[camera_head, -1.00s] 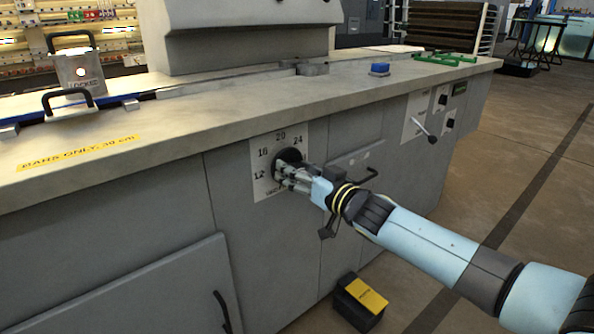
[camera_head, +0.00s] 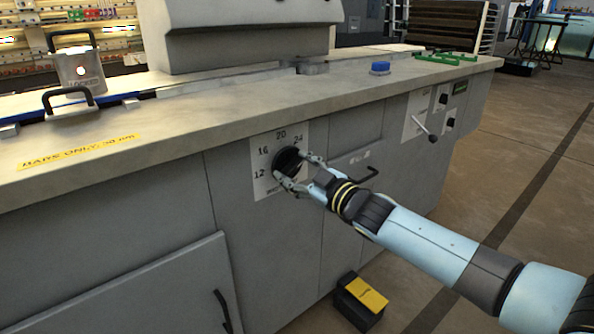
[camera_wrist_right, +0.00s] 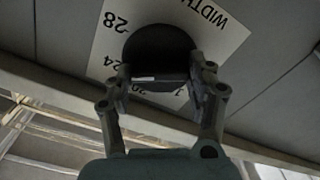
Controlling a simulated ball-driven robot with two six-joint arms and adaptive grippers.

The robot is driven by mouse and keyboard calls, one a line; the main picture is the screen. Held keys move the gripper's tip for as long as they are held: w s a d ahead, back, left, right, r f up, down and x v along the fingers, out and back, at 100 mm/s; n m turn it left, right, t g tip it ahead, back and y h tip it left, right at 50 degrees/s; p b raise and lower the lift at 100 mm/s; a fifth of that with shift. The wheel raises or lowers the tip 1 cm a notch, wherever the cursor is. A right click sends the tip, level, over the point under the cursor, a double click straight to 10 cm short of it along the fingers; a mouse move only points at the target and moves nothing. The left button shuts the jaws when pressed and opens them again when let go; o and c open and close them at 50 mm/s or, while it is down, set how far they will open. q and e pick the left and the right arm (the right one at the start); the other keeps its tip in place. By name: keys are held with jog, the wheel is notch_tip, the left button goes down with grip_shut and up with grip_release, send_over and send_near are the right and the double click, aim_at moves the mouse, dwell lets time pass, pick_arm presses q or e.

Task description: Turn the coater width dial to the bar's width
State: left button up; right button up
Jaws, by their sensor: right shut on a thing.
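The width dial (camera_head: 289,160) is a round black knob on a pale plate (camera_head: 261,186) on the machine's front panel. The plate carries 12, 16, 20 and 24 around the knob. My right gripper (camera_head: 297,171) is at the dial, one finger at its upper right and one at its lower left. In the right wrist view the fingers are shut on the sides of the dial's grip bar (camera_wrist_right: 160,77), which has a short white mark. The plate there (camera_wrist_right: 112,42) shows 28, 24 and part of WIDTH. I cannot tell which number the dial points to. My left gripper is out of view.
A black handle sits right of the dial. A lever (camera_head: 424,128) is farther right. A black and yellow box (camera_head: 361,298) stands on the floor below.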

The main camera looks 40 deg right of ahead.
jog(key=shift+n, duration=0.9)
jog(key=o, duration=1.2)
jog(key=s, duration=0.8)
jog(key=s+d, duration=0.1)
jog(key=s, duration=0.3)
